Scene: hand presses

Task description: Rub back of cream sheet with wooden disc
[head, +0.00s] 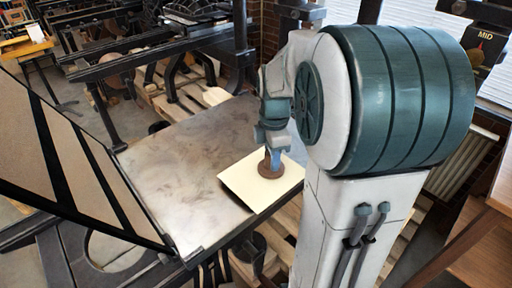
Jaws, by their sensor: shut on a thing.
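The cream sheet (242,187) lies flat near the right front edge of the grey metal press bed (170,165). The brown wooden disc (270,170) is on or just above the sheet, towards its right side; I cannot tell if it presses on it. My gripper (271,157) points down over the sheet and is shut on the disc's upper part. What lies under the sheet is hidden.
A hinged frame with tan panels (75,165) stands tilted up at the left of the bed. Dark press ironwork (160,62) and wooden pallets (185,95) lie behind. A wooden piece of furniture (480,250) is at the right. The bed's left and middle are bare.

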